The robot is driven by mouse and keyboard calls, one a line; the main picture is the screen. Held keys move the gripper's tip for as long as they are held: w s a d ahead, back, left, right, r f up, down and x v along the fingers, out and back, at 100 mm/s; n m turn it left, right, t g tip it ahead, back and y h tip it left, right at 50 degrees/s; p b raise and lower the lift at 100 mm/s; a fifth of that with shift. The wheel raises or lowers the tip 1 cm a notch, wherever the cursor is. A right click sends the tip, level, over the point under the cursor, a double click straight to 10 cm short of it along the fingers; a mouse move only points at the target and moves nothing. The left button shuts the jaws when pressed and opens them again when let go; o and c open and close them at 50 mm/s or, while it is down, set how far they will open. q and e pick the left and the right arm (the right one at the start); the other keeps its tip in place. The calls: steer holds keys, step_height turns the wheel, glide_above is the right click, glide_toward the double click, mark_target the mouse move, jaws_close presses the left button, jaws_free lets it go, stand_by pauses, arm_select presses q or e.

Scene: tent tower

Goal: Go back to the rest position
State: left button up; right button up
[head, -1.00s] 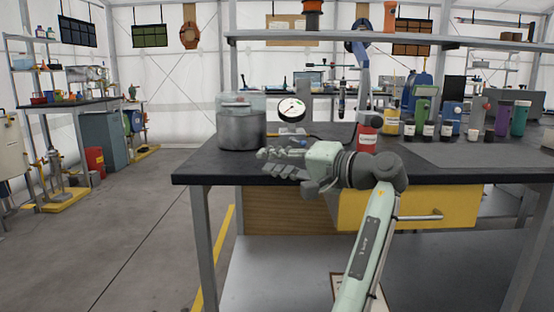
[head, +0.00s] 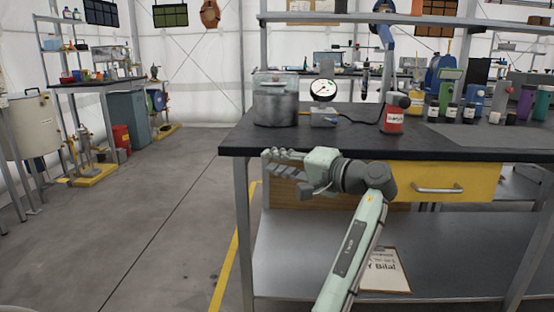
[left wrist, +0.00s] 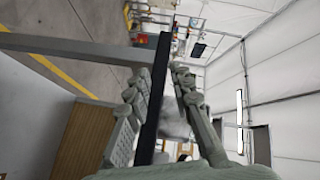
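My left gripper (head: 272,163) is in front of the workbench's front edge, at about the height of the tabletop (head: 300,135). It points left in the head view. In the left wrist view my left gripper (left wrist: 160,85) has its two fingers apart with nothing held between them; the dark bench edge (left wrist: 153,110) shows behind the gap. Whether the fingers touch the bench cannot be told. My right gripper is not in view.
A yellow drawer (head: 450,187) is behind my arm. A clipboard (head: 385,270) lies on the lower shelf.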

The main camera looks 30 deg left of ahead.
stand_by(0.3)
